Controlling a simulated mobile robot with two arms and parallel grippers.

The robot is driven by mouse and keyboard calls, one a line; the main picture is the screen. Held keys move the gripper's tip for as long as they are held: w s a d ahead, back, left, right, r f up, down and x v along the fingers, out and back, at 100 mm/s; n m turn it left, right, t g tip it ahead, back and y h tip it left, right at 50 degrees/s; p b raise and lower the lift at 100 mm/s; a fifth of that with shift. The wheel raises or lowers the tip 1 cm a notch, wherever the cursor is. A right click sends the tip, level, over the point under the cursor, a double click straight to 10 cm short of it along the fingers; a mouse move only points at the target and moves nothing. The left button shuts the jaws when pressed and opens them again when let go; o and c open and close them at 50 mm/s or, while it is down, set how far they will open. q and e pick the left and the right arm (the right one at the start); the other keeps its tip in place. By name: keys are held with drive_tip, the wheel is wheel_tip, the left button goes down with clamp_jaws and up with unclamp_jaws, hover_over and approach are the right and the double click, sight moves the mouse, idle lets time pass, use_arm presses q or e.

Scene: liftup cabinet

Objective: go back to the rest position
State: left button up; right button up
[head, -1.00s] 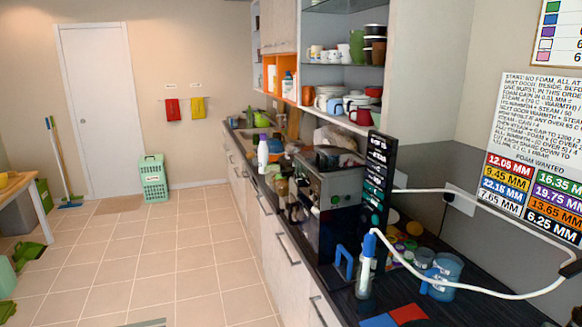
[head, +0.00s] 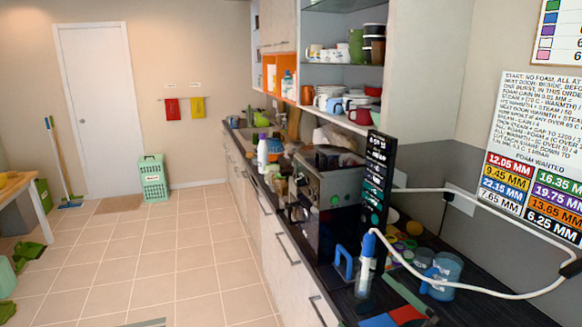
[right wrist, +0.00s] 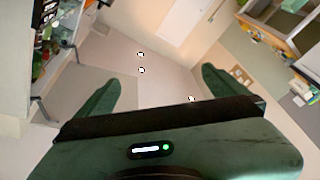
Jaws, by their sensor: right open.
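My left gripper is not in view.

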drive_tip(key=s+d+f+m+g+h, duration=0.2)
drive_tip(key=s+d+f+m+h, duration=0.15)
drive_tip(key=f+m+h, duration=0.35)
drive_tip(key=s+d+f+m+g+h, duration=0.25)
drive_tip(key=d+f+m+h, duration=0.2)
drive_tip(key=f, duration=0.35)
drive_tip(key=s+a+f+m+g, duration=0.1)
drive_tip(key=s+f+g, duration=0.35)
drive_tip(key=s, duration=0.45)
drive_tip(key=s+a+f+m+g, duration=0.1)
drive_tip(key=s+f+g, duration=0.4)
drive_tip(key=s, duration=0.4)
drive_tip(key=s+f+b, duration=0.3)
drive_tip(key=f+b, duration=0.3)
drive_tip(key=f, duration=2.9)
drive_tip(key=s+d+f+b, duration=0.1)
drive_tip(key=s+f+b, duration=0.1)
drive_tip(key=s+f, duration=0.6)
drive_tip(key=s+d+f+g+b, duration=0.1)
drive_tip(key=s+f+b, duration=0.1)
drive_tip(key=s+f, duration=0.6)
wheel_tip(320, 180, down, 2)
drive_tip(key=shift+s+d+f+n+g+y, duration=0.15)
drive_tip(key=shift+d+f+n+g+y, duration=0.05)
drive_tip(key=shift+d+n+g+y, duration=0.15)
